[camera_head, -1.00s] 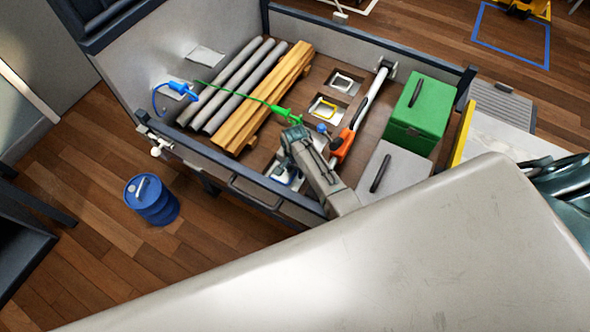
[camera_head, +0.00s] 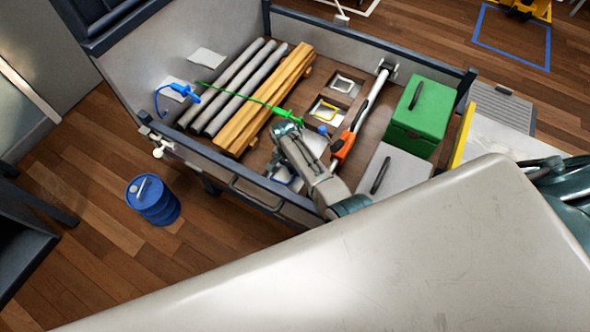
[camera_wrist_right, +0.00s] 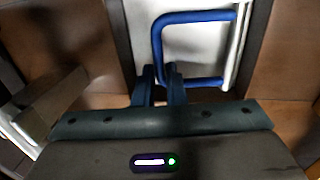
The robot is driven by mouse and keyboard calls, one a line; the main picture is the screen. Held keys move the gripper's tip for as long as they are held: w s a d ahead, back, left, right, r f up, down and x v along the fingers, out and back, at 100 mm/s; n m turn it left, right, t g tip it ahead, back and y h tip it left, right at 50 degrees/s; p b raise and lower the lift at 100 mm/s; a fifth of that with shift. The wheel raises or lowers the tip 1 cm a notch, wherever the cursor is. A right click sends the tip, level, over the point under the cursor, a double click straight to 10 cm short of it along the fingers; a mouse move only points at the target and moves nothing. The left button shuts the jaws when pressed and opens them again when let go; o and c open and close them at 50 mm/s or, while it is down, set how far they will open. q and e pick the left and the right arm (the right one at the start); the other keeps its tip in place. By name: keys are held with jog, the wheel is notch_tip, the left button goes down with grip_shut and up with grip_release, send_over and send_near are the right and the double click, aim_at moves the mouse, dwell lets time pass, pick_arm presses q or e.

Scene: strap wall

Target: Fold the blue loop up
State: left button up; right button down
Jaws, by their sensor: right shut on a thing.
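The blue loop (camera_wrist_right: 198,17) shows in the right wrist view as a squared handle in front of a white plate (camera_wrist_right: 195,45). My right gripper (camera_wrist_right: 160,82) is shut on the loop's near left part, with the two dark fingers close together around it. In the head view my right gripper (camera_head: 285,135) is over the wagon bed, and my forearm hides most of the loop there. A bit of the white plate (camera_head: 312,142) shows beside the gripper. My left gripper is not in view.
Left of my arm lie wooden beams (camera_head: 265,105) and grey pipes (camera_head: 222,95) under a green strap (camera_head: 245,98). A blue barrel (camera_head: 153,203) stands on the floor.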

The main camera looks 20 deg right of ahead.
jog(key=shift+w+r+g+h, duration=0.25)
jog(key=shift+r+g+h, duration=0.05)
jog(key=shift+w+a+r+g+h+b, duration=0.2)
jog(key=shift+w+r+g+h+b, duration=0.05)
jog(key=shift+g+h+b, duration=0.3)
jog(key=shift+w+a+r+g+h+b, duration=0.25)
jog(key=shift+r+g+h+b, duration=0.3)
jog(key=shift+b, duration=0.5)
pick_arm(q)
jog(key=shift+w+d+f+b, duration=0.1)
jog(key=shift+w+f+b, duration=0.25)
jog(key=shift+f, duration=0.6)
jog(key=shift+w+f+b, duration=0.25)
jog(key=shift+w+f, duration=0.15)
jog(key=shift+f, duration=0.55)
pick_arm(e)
jog(key=shift+w+a+r+g, duration=0.1)
jog(key=shift+w+r+g, duration=0.15)
jog(key=shift+g, duration=0.35)
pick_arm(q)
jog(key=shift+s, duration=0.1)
pick_arm(e)
jog(key=shift+r, duration=0.1)
jog(key=c, duration=1.6)
grip_release()
jog(key=shift+h, duration=0.3)
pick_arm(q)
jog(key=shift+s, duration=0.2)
pick_arm(e)
jog(key=shift+o, duration=0.4)
